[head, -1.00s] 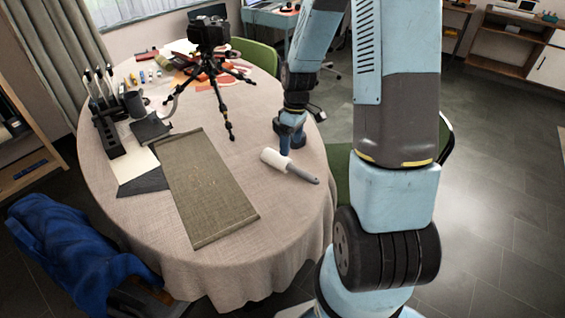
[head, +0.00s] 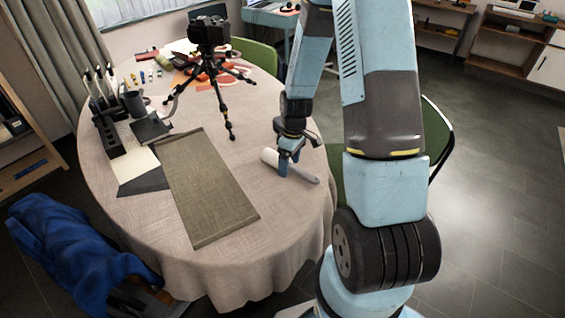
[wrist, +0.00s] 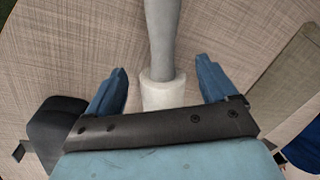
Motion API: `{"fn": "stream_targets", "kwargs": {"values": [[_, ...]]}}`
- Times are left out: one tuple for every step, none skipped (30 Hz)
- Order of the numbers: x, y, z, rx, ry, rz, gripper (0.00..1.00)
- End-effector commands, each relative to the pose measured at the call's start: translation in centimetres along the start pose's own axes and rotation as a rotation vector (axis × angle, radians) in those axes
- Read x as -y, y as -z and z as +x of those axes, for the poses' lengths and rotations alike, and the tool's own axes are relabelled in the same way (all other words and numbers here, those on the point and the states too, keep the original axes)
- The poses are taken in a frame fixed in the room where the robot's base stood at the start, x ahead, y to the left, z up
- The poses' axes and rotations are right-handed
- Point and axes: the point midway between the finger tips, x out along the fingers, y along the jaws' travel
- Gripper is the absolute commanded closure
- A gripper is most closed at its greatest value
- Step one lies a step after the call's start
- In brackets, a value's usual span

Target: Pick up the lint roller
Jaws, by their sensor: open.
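The lint roller lies on the round table (head: 240,255), to the right of the brown mat. In the head view its white roll (head: 268,156) is at the upper left and its grey handle (head: 306,177) points to the lower right, partly hidden by my gripper (head: 289,168). In the wrist view my gripper (wrist: 160,85) is open, with its blue fingers on either side of the lint roller. The white roll (wrist: 163,93) and the grey handle (wrist: 162,35) lie along the middle between them, apart from both fingers. The gripper's body hides the rest of the roll.
A camera on a black tripod (head: 212,70) stands behind the lint roller. A brown woven mat (head: 207,185) lies to its left. A black rack (head: 105,128) and coloured papers are farther off. Bare cloth surrounds the roller; the table's right edge is near.

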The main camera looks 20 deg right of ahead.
Motion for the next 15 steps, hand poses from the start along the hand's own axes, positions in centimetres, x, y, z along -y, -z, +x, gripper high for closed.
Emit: {"fn": "stream_targets", "kwargs": {"values": [[-0.01, -0.01, -0.02, 0.000, 0.000, 0.000, 0.14], [-0.01, -0.01, -0.02, 0.000, 0.000, 0.000, 0.14], [-0.01, -0.01, -0.03, 0.000, 0.000, 0.000, 0.16], [-0.02, -0.02, -0.03, 0.000, 0.000, 0.000, 0.19], [-0.02, -0.02, -0.03, 0.000, 0.000, 0.000, 0.22], [-0.02, -0.02, -0.04, 0.000, 0.000, 0.001, 0.26], [-0.03, -0.02, -0.04, 0.000, 0.000, 0.001, 0.29], [-0.03, -0.03, -0.04, 0.000, 0.000, 0.001, 0.31], [-0.03, -0.03, -0.04, 0.000, 0.000, 0.001, 0.35], [-0.03, -0.03, -0.05, 0.000, 0.000, 0.001, 0.38], [-0.04, -0.03, -0.05, 0.000, 0.000, 0.001, 0.41], [-0.04, -0.03, -0.05, 0.000, 0.000, 0.001, 0.45], [-0.04, -0.04, -0.05, 0.000, 0.000, 0.001, 0.48], [-0.05, -0.04, -0.05, 0.000, 0.000, 0.001, 0.51], [-0.05, -0.04, -0.05, 0.000, 0.000, 0.001, 0.54]]}}
